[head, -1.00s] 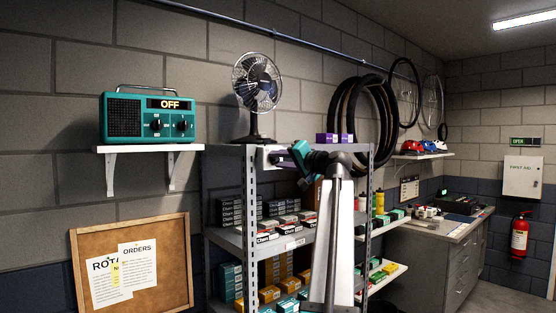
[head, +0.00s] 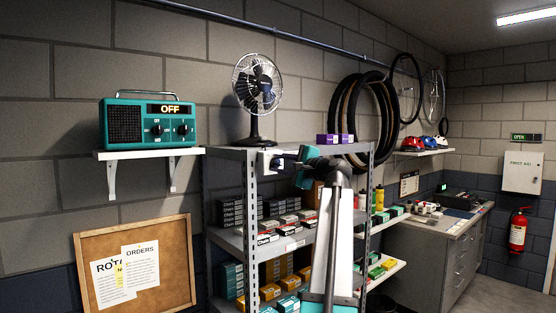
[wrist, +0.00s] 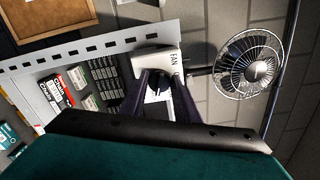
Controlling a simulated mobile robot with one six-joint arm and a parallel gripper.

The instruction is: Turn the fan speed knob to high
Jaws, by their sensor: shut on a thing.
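A white control box marked FAN (wrist: 160,60) is fixed at the front upper corner of the shelf rack; it also shows in the head view (head: 266,164). The fan speed knob (wrist: 157,84) is a small pale part on its face, mostly hidden between my fingers. My gripper (wrist: 158,78) is shut on the knob; in the head view my gripper (head: 283,161) reaches the box from the right. I cannot read the knob's setting. The desk fan (head: 257,86) stands on the rack top, and in the wrist view it appears to the right (wrist: 249,64).
A teal radio (head: 146,124) reading OFF stands on a wall shelf at left. The metal rack (head: 251,205) holds several small boxes below my gripper. Purple boxes (head: 336,138) sit on the rack top at right. Black tyres (head: 377,115) hang behind.

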